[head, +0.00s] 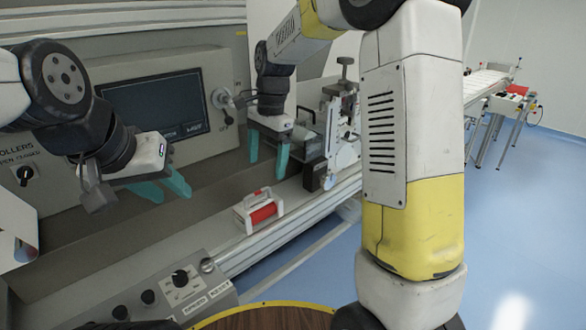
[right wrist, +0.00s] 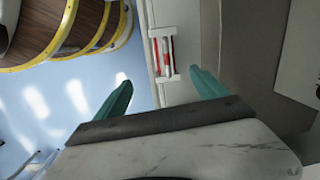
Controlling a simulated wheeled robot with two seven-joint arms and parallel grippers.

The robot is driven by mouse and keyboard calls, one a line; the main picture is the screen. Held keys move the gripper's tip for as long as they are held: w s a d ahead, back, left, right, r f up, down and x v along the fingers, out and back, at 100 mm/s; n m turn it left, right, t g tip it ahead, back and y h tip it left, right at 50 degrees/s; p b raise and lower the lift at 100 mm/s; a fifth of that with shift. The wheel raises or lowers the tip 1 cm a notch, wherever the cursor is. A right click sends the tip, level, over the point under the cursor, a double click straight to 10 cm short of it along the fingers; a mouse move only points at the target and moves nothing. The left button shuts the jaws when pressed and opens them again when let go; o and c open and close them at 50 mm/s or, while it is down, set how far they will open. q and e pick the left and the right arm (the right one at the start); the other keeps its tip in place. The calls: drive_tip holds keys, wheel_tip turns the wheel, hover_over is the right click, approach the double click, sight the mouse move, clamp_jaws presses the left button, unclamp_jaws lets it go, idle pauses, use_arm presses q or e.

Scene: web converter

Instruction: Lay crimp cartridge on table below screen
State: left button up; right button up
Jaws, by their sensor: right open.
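The crimp cartridge (head: 260,212), a white frame with a red cylinder, sits on the pale table ledge (head: 215,238) in front of the machine. It also shows in the right wrist view (right wrist: 163,52), between the fingertips but beyond them. The dark screen (head: 152,105) is set in the grey panel to its upper left. My right gripper (head: 267,168) is open and empty, above and behind the cartridge in the head view, not touching it. My left gripper (head: 172,198) is in front of the panel below the screen; its teal fingers are apart with nothing between them.
A black block (head: 318,172) and a metal fixture (head: 342,115) stand on the ledge to the right of the cartridge. A control box with knobs (head: 180,280) is at the near left. The ledge left of the cartridge looks clear. A wooden round top (head: 265,318) is at the bottom.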

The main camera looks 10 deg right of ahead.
drive_tip(key=s+d+r+n+t, duration=0.3)
drive_tip(key=s+d+r+n, duration=0.2)
drive_tip(key=s+d+r, duration=0.4)
drive_tip(key=s+d+f+n+t, duration=0.1)
drive_tip(key=s+n, duration=0.4)
drive_tip(key=s, duration=0.7)
drive_tip(key=shift+s+d+f+n+t+y, duration=0.15)
drive_tip(key=shift+s+d+n+t+y, duration=0.3)
drive_tip(key=shift+t, duration=0.75)
